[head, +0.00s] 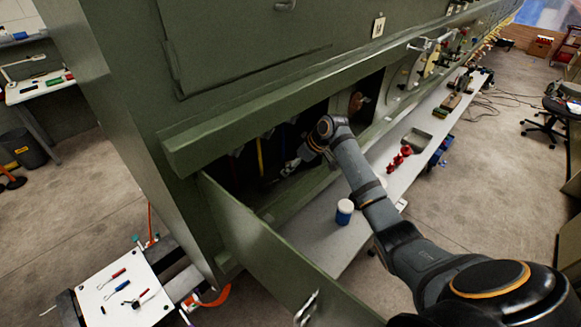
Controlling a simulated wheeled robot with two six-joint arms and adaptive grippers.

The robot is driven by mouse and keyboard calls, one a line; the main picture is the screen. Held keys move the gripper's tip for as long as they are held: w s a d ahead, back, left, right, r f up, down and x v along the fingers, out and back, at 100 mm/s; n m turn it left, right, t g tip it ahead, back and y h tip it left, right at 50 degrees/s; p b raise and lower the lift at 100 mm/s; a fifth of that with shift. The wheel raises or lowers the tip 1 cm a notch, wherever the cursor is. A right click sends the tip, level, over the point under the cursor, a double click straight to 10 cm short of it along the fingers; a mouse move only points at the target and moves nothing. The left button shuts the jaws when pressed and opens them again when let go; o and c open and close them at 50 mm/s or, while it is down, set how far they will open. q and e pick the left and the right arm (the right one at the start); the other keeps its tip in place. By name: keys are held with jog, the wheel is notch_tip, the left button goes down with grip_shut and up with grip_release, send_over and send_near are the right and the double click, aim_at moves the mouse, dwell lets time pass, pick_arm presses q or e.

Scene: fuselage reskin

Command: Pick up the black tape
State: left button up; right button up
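I cannot make out the black tape for sure. My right arm comes in from the right and reaches into the dark opening of the green structure (215,140). My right gripper (290,167) is inside that opening, small and in shadow, and I cannot tell whether its fingers are open or shut. Dark shapes around it hide what lies in the opening. A yellow strip (260,157) hangs or stands left of the gripper. My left gripper is not in view.
A green door panel (262,250) stands open below the opening. A pale shelf (320,240) carries a blue-and-white jar (344,212), red parts (398,160) and a tray (417,139). A white table (122,285) with small tools stands lower left.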

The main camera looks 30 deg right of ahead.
jog(key=shift+s, duration=0.15)
jog(key=c, duration=1.1)
jog(key=shift+r, duration=0.55)
notch_tip(320, 180, up, 3)
jog(key=shift+s+f, duration=0.15)
jog(key=s+a+r, duration=0.2)
jog(key=s+r, duration=0.1)
jog(key=s, duration=0.1)
jog(key=s+a+r, duration=0.2)
jog(key=s+r, duration=0.1)
jog(key=s, duration=0.1)
jog(key=s+a+r, duration=0.2)
jog(key=s+r, duration=0.1)
jog(key=s, duration=0.1)
jog(key=shift+s+r, duration=0.1)
jog(key=shift+r, duration=0.05)
